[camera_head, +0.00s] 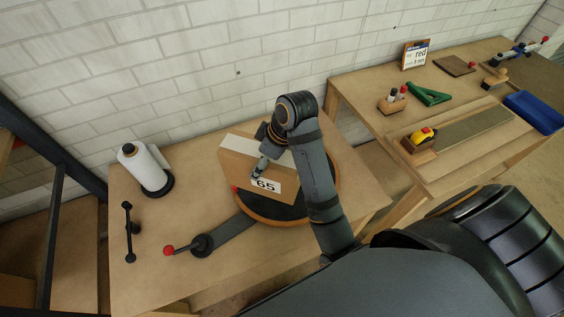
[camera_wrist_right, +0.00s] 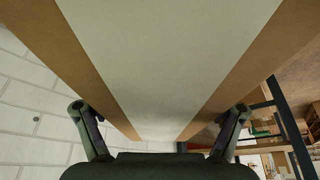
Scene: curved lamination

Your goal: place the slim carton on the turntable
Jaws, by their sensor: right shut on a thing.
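The slim carton (camera_head: 233,168) is brown cardboard with a white strip along its top and a white label reading 65. It stands over the turntable (camera_head: 258,207), a dark disc with a wooden rim on the left bench; I cannot tell whether it touches the disc. My right gripper (camera_head: 262,168) is shut on the carton from above. In the right wrist view, the carton (camera_wrist_right: 110,60) fills the middle between the fingers of the right gripper (camera_wrist_right: 160,120). The carton and my arm hide part of the turntable. My left gripper is not in view.
A white roll (camera_head: 145,168) on a stand, a black handle (camera_head: 129,232) and a red-knobbed lever (camera_head: 186,246) are on the left bench. A brick wall stands behind.

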